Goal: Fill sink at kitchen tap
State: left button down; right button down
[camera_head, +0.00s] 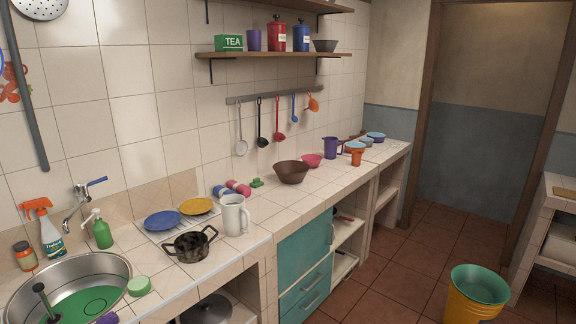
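The metal kitchen tap (78,203) is fixed to the tiled wall at the left and has a blue lever handle (96,181). Its spout points down and left, toward the sink. No water stream shows under the spout. The round steel sink (112,268) is set in the counter at the lower left, and its near part is cut off by the picture edge. A green surface (93,299) shows in its bottom; I cannot tell whether water covers it. A dark green plunger-like tool (45,300) stands in the sink. Neither of my grippers is in view.
A black pot (188,246) and white pitcher (234,217) stand further right. A yellow bucket (474,303) is on the floor.

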aim_at(84, 186)
jog(key=u, duration=1.4)
